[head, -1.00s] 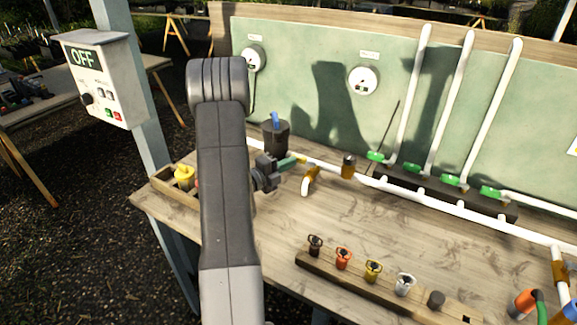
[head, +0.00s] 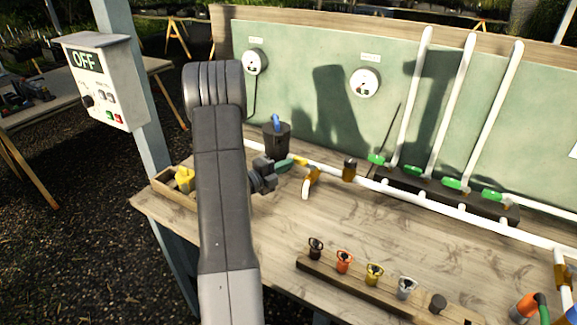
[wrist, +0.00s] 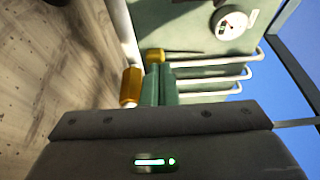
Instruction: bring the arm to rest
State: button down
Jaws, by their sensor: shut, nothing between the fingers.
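My arm rises through the left-middle of the head view and hides part of the workbench. My gripper (head: 290,164) points right, over the bench beside the white pipe. Its green fingers are together and hold nothing. The wrist view also shows the closed fingers (wrist: 158,84), with orange-yellow fittings seen close around them; I cannot tell whether they touch.
A white pipe (head: 430,204) with green-handled valves and risers runs along the wooden bench (head: 335,218). A black pot (head: 276,140) stands behind my gripper. A rack (head: 345,282) of coloured fittings is at the front. The control box (head: 104,82) reads OFF.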

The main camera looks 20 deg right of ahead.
jog(key=b+v, duration=0.1)
jog(key=v, duration=0.5)
jog(key=shift+s+a, duration=0.2)
jog(key=shift+s, duration=0.1)
jog(key=shift+d, duration=0.1)
jog(key=shift+p+x, duration=0.7)
jog(key=shift+x, duration=2.9)
jog(key=shift+w, duration=0.15)
